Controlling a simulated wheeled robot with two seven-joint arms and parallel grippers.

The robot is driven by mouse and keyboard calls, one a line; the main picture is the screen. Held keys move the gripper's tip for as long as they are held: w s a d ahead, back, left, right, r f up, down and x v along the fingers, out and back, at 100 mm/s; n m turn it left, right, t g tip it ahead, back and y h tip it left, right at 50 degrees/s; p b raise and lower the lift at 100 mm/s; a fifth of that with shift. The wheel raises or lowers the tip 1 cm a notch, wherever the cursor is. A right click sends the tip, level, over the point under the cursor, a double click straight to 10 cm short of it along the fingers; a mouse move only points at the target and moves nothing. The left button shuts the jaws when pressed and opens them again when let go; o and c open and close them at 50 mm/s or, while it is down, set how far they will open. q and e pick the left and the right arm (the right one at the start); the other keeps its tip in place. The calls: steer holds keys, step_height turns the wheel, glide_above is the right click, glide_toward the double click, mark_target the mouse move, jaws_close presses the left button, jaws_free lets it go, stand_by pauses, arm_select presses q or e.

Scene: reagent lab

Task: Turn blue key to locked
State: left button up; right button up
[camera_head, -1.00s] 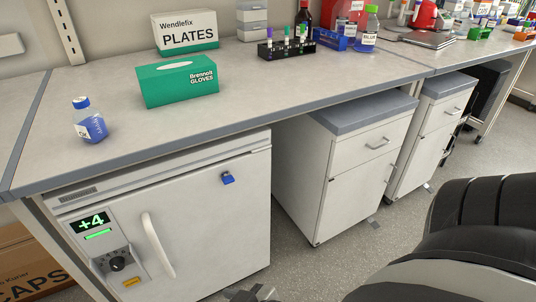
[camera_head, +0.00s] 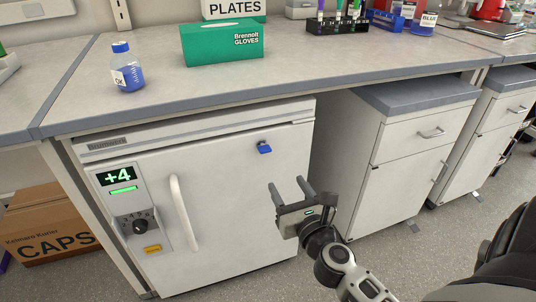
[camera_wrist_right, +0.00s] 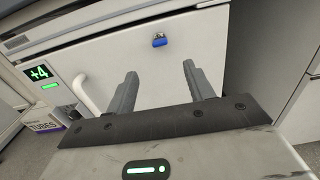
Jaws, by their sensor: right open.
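The blue key (camera_head: 264,147) sits in a lock at the upper right of the white fridge door (camera_head: 225,215) under the bench. It also shows in the right wrist view (camera_wrist_right: 159,41), above and beyond my fingertips. My right gripper (camera_head: 288,187) is open and empty in front of the door's right part, below and a little right of the key, apart from it. In the right wrist view its two fingers (camera_wrist_right: 160,72) point toward the door with a clear gap between them. The key's exact turn angle is too small to tell. My left gripper is not in view.
The fridge has a vertical white handle (camera_head: 184,212) and a panel reading +4 (camera_head: 117,177). The bench edge (camera_head: 200,106) overhangs the door top. A drawer cabinet (camera_head: 400,150) stands to the right. A glove box (camera_head: 222,42) and a blue-capped bottle (camera_head: 128,72) stand on the bench.

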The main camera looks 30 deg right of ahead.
mark_target(266, 151)
steer(key=x, duration=1.3)
steer(key=shift+w, duration=0.3)
steer(key=c, duration=1)
